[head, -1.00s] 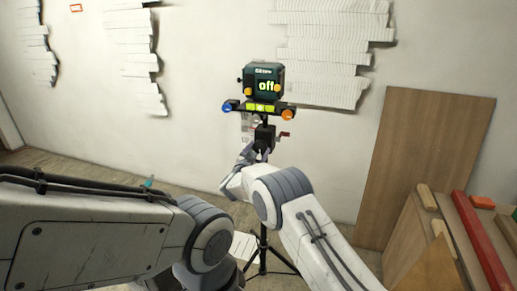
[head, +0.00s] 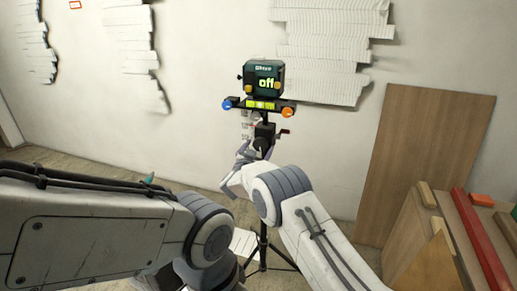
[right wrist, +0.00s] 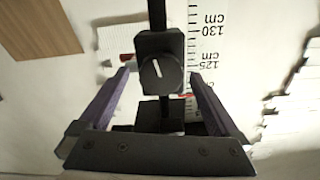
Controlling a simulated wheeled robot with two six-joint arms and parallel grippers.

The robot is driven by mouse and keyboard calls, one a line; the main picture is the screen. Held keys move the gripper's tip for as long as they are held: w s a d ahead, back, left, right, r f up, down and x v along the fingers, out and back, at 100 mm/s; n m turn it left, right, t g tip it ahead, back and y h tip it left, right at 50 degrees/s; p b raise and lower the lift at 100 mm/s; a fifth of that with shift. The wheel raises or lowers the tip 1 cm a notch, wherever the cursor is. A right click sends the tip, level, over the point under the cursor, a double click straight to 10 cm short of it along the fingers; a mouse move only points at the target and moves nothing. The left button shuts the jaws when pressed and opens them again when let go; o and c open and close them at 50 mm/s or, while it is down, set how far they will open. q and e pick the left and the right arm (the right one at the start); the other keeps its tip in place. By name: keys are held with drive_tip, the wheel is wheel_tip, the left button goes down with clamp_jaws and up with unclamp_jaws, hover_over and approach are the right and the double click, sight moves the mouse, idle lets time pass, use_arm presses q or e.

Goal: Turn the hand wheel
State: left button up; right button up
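A tripod column carries a black block (head: 264,135) below a dark green device (head: 264,79) whose display reads "off". In the right wrist view a round dark knob with a white line (right wrist: 160,72), apparently the hand wheel, sits on the block's face. A small dark handle (head: 284,132) sticks out to the block's right in the head view. My right gripper (head: 246,152) is in front of the column. In its wrist view the open fingers (right wrist: 160,76) stand on both sides of the block, with gaps. The left arm shows, but its gripper is not in view.
A bar with a blue knob (head: 227,104) and an orange knob (head: 287,112) sits under the device. A printed centimetre scale (right wrist: 208,45) is behind the column. A wooden board (head: 425,160) leans on the wall. Tripod legs (head: 262,250) spread over the floor.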

drive_tip(key=b+v, duration=0.1)
drive_tip(key=v, duration=0.9)
drive_tip(key=shift+s, duration=0.2)
drive_tip(key=shift+a+r, duration=0.1)
drive_tip(key=shift+r, duration=0.05)
